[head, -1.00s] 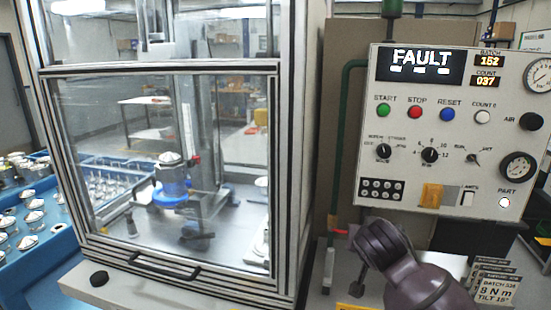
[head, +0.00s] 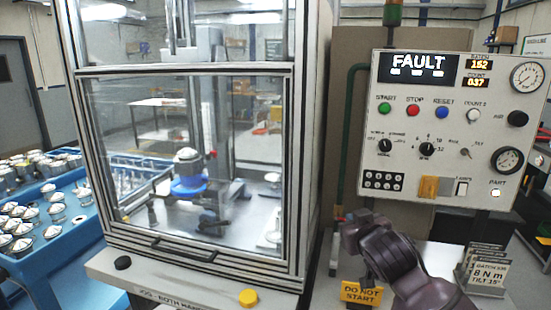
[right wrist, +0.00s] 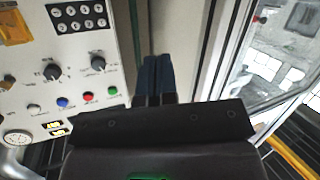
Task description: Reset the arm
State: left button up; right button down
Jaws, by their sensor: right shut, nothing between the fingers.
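My right gripper (head: 354,232) is low in front of the control panel (head: 385,150), left of its lower edge. In the right wrist view its two dark blue fingers (right wrist: 155,79) are shut together with nothing between them. They point at the gap between the panel and the glazed enclosure. The panel display (head: 417,66) reads FAULT. The blue RESET button (head: 442,112) sits right of the red STOP button (head: 413,110) and green START button (head: 384,108); the fingers are apart from all three. The blue button also shows in the right wrist view (right wrist: 63,103). My left gripper is out of view.
The enclosure (head: 311,150) stands left of the panel, its window down over a blue fixture (head: 188,187). A DO NOT START sign (head: 361,293) and batch cards (head: 489,272) stand below the panel. A blue tray (head: 75,225) of housings is at the left.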

jog(key=s+d+f+m+g, duration=0.1)
jog(key=s+d+f, duration=0.4)
jog(key=s+f, duration=1.1)
jog(key=s+d+f+m+g+h+b, duration=0.1)
jog(key=s+d+f, duration=0.4)
jog(key=s+f, duration=1.1)
notch_tip(320, 180, down, 2)
jog(key=shift+f+g+h, duration=0.15)
jog(key=shift+g+h, duration=0.15)
jog(key=shift+g, duration=0.5)
